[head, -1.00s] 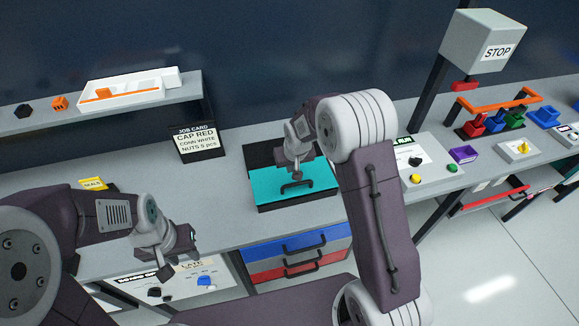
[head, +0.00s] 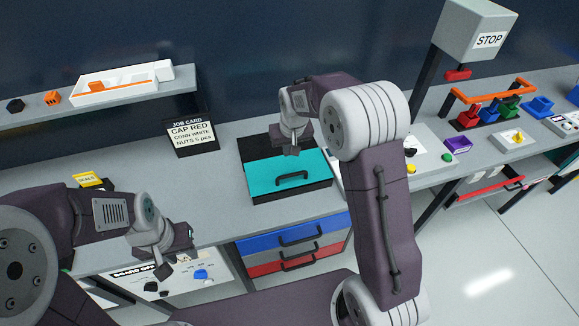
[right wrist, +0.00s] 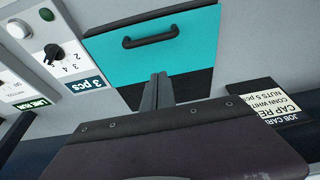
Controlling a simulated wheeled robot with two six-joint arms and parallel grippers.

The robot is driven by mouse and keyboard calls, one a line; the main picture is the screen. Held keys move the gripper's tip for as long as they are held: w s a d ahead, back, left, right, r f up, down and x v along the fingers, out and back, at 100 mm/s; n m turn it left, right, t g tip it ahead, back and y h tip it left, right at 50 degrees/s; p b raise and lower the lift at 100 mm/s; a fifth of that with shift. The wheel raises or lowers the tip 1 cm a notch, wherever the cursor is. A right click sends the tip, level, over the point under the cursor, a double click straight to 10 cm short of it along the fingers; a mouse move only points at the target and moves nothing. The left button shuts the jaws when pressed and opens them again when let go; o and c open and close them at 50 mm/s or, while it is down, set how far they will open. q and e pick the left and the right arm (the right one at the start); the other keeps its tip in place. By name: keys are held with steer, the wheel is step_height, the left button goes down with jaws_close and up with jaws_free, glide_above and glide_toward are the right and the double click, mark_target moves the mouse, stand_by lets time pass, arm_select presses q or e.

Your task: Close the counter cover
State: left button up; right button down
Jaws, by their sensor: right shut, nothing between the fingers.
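In the right wrist view the shut, empty fingertips (right wrist: 158,77) are over the line between the teal cover (right wrist: 155,62) and the dark strip (right wrist: 192,86). My left gripper (head: 180,252) hangs at the counter's front edge at left; its finger gap is unclear.
A job card stand (head: 191,135) is left of the cover. A panel with a knob (right wrist: 57,53) and buttons is to its right. Blue and red drawers (head: 292,239) are below the front edge. A shelf with a white tray (head: 120,85) is at back left.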

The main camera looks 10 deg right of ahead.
steer(key=p, duration=0.2)
glide_above(289, 179)
steer(key=w, duration=0.4)
step_height(289, 179, down, 9)
steer(key=shift+a+r, duration=0.1)
steer(key=shift+r, duration=0.1)
steer(key=s, duration=0.1)
steer(key=s+p, duration=0.1)
steer(key=s, duration=0.1)
steer(key=shift+r, duration=0.2)
steer(key=shift+s, duration=0.45)
steer(key=shift+w, duration=0.1)
steer(key=shift+f, duration=0.1)
